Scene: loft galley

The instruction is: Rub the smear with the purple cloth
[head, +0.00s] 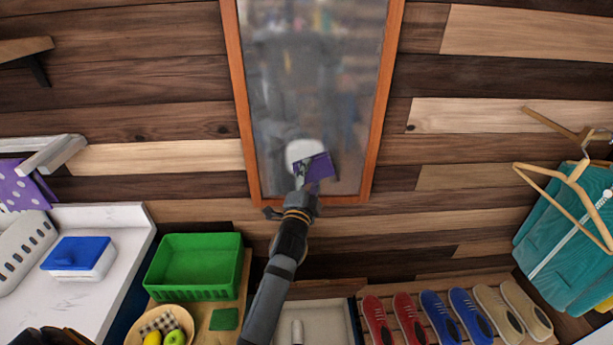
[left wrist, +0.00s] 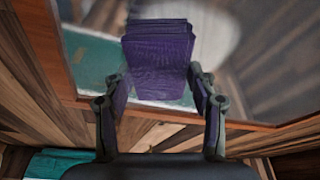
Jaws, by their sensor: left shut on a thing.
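The purple cloth (head: 320,167) is a small folded pad at the lower part of a tall wood-framed mirror (head: 340,95). My left gripper (head: 303,180) is shut on it from below. In the left wrist view the cloth (left wrist: 158,55) stands out beyond the two fingers (left wrist: 160,95), close to the glass; I cannot tell whether it touches. A whitish round patch (head: 302,150) shows on the mirror just above and left of the cloth, partly hidden by it; I cannot tell whether it is the smear or a reflection. My right gripper is not in view.
The mirror's orange-brown frame (head: 243,100) borders the glass. Below are a green crate (head: 195,266), a fruit bowl (head: 162,328) and a shoe rack with several shoes (head: 437,318). Teal clothes (head: 560,250) hang at right. A white counter (head: 120,230) with a blue-lidded box (head: 78,256) is at left.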

